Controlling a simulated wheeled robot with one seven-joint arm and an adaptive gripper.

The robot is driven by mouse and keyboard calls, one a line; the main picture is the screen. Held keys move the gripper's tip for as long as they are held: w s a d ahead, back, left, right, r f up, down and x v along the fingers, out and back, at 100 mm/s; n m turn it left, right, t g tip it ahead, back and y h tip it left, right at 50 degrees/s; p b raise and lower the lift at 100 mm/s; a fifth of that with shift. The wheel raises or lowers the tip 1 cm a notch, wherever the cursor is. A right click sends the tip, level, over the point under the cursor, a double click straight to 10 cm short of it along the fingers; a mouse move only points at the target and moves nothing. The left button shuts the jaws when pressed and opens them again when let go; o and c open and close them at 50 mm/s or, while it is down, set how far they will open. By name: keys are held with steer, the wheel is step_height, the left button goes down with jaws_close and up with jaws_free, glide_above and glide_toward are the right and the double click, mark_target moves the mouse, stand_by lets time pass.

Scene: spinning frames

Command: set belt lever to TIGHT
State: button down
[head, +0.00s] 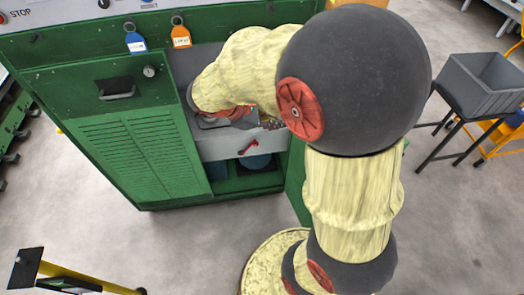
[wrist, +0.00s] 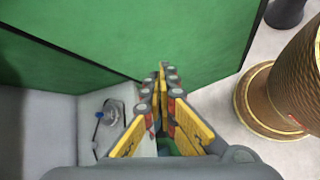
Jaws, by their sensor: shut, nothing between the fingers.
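My gripper (wrist: 163,72) is shut and empty in the wrist view, its fingertips together in front of a green wall. In the head view my arm reaches into the recess of the green machine (head: 125,130), and the fingertips are hidden behind the arm. A small red handle (head: 249,147) sits on the grey front panel (head: 217,147) below the recess. In the wrist view a thin metal part with a blue tip (wrist: 99,115) lies left of my fingers, apart from them. I cannot tell which part is the belt lever, and no TIGHT mark is readable.
A blue tag (head: 136,43) and an orange tag (head: 181,37) hang on the machine's upper front. The green side wall (wrist: 150,35) is close ahead of my fingers. A grey bin (head: 483,82) stands on a table at the right. The floor (head: 190,235) in front is mostly clear.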

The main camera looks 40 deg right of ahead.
steer(key=w+d+f+n+t+h, duration=0.1)
steer(key=w+d+f+n+h, duration=0.3)
steer(key=w+d+f+n, duration=0.4)
steer(key=w+d+f+n+t+h, duration=0.1)
steer(key=w+d+f+n+h, duration=0.45)
steer(key=f, duration=0.45)
steer(key=a+f+n+t+y, duration=0.2)
steer(key=f+n+t, duration=0.2)
steer(key=f+n, duration=0.4)
steer(key=a+f+n+t+y, duration=0.3)
steer(key=f+n+t, duration=0.2)
steer(key=f, duration=1.7)
steer(key=n, duration=0.3)
steer(key=shift+t, duration=0.3)
steer(key=shift+n+y, duration=0.25)
steer(key=b+x, duration=0.3)
steer(key=x, duration=0.7)
steer(key=shift+w+a+r+b, duration=0.2)
steer(key=shift+w+a+r, duration=0.3)
steer(key=shift+a, duration=0.2)
steer(key=shift+w+a+r+b, duration=0.15)
steer(key=shift+w+a+r, duration=0.2)
steer(key=shift+w+a, duration=0.3)
